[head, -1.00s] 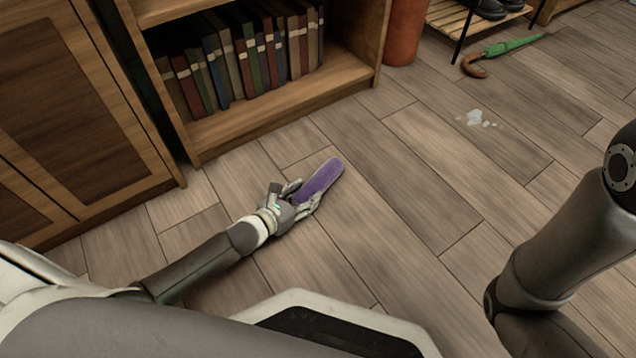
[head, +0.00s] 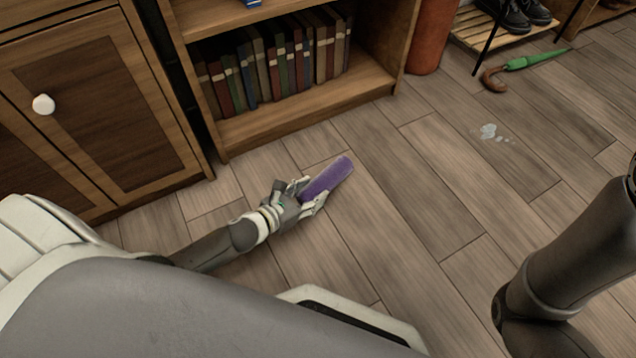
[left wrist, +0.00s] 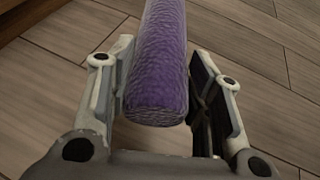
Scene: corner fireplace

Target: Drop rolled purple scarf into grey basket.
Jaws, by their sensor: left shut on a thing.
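In the left wrist view the scarf (left wrist: 158,65) lies between the two fingers of the left gripper (left wrist: 160,100). Its height above the floor is hard to tell. My right arm shows at the right edge of the head view, but its gripper is out of frame. No grey basket is in view.
A wooden bookcase (head: 300,108) with a row of books (head: 275,60) stands at the top, beside a cabinet (head: 120,120). A shoe rack (head: 490,28), a red-brown cylinder (head: 430,40), a green umbrella (head: 535,60) and a small puddle (head: 489,131) lie farther right. The middle floor is clear.

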